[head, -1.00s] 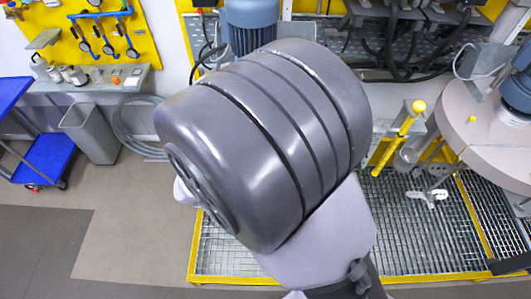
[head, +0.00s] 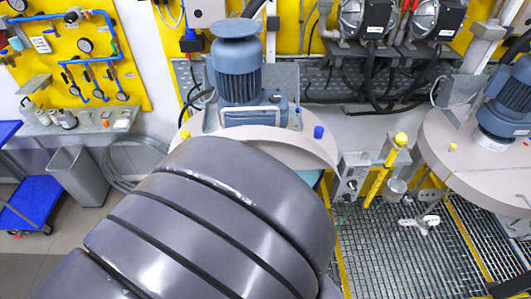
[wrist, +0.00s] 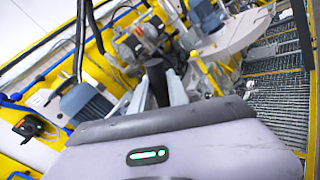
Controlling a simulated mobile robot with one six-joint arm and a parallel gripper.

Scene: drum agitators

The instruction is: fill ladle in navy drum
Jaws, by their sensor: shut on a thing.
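My gripper (wrist: 158,92) shows in the wrist view, its grey fingers closed on a dark upright handle (wrist: 155,72), which I take to be the ladle's. The ladle's bowl is not visible, so I cannot tell whether it holds anything. In the head view my large grey arm hides the gripper. Behind it stands a drum with a pale lid (head: 290,142) and a blue-grey motor (head: 237,75); its body is mostly hidden. A second pale drum lid (head: 465,160) with a blue motor (head: 508,105) is at the right. I cannot tell which drum is navy.
A yellow post (head: 380,180) and a small metal cup (head: 396,188) stand between the drums. Metal grating (head: 400,255) covers the floor there. Pumps and hoses (head: 370,50) line the back wall. A grey bin (head: 78,177) and blue cart (head: 30,205) are at the left.

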